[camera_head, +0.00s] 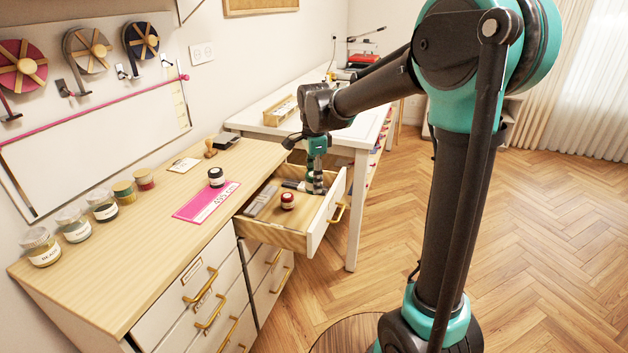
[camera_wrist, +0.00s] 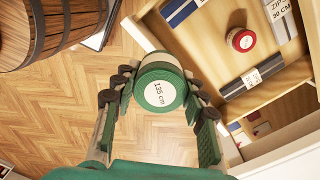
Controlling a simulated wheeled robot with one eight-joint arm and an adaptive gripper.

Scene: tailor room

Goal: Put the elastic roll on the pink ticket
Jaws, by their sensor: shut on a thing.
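My gripper (camera_head: 318,186) is over the right part of the open drawer in the head view. In the wrist view my gripper (camera_wrist: 160,100) is shut on a green elastic roll (camera_wrist: 160,92) with a white label reading "135 cm". I cannot make this roll out clearly in the head view. The pink ticket (camera_head: 196,211) lies flat on the wooden cabinet top, left of the drawer; its white strip carries a length that is hard to read. A black roll (camera_head: 216,177) stands at the ticket's far end; I cannot tell whether it touches the ticket.
The open drawer (camera_head: 274,238) holds a red roll (camera_head: 288,201), also in the wrist view (camera_wrist: 240,40), and labelled zip packs (camera_wrist: 252,78). Several jars (camera_head: 76,225) line the cabinet's left side. A stamp (camera_head: 210,149) stands at the back. A barrel (camera_wrist: 75,22) shows in the wrist view.

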